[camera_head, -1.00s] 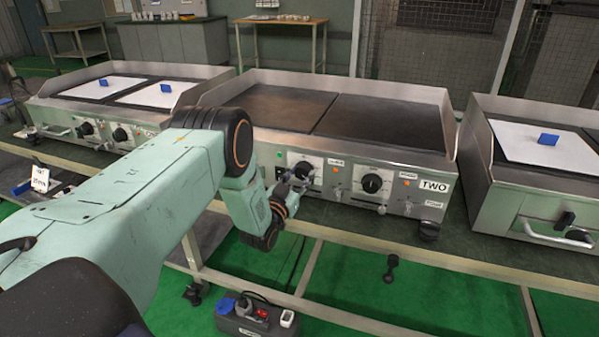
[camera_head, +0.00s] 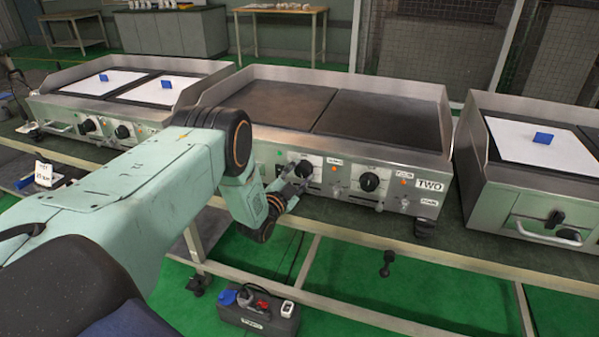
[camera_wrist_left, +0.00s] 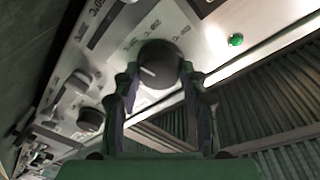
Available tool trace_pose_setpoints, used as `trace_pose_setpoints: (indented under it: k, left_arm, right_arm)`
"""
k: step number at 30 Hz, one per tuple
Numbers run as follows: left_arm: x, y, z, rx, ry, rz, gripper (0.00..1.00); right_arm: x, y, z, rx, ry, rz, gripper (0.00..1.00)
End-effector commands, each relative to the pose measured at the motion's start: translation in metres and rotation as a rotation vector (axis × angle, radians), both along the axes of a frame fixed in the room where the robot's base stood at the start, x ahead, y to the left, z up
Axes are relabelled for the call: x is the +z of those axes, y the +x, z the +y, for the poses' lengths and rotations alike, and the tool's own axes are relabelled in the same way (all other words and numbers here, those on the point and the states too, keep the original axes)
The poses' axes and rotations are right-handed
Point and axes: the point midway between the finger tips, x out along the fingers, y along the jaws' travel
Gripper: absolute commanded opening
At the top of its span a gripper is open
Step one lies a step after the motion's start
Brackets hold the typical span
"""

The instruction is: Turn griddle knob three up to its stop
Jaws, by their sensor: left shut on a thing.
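The middle griddle (camera_head: 335,152), marked TWO, has two black knobs on its front panel. My left gripper (camera_head: 295,183) is at the left black knob (camera_head: 304,168), partly in front of it. In the wrist view the same round dark knob (camera_wrist_left: 158,65) sits between the two fingers (camera_wrist_left: 160,82), which are shut on its sides. A pale pointer line on it points to the upper left in that view. The right knob (camera_head: 370,182) of this griddle stands free. I cannot read a knob number. My right gripper is not in view.
Griddles with white sheets and blue blocks stand to the left (camera_head: 110,82) and right (camera_head: 520,140). A green lamp (camera_wrist_left: 235,40) is beside the held knob. A rail (camera_head: 400,248) runs below the panel. A socket box (camera_head: 262,312) lies on the green floor.

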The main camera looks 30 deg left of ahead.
Motion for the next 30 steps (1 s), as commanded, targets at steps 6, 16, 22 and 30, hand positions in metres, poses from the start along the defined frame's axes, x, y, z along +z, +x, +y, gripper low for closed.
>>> trace_pose_setpoints:
  k: [6,16,22,30]
  left_arm:
    - [-0.0005,-0.0003,0.0003,0.001,0.021,0.007,0.11]
    - [-0.0005,-0.0003,0.0003,0.001,0.022,0.006,0.11]
    - [-0.0003,-0.0002,0.0003,0.001,0.021,0.005,0.60]
    - [0.0000,0.0000,0.0001,0.001,0.021,0.005,0.66]
  right_arm:
    - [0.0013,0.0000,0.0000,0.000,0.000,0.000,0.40]
    - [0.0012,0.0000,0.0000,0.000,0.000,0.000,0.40]
    - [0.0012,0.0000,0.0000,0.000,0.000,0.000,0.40]
    - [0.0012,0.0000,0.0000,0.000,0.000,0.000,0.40]
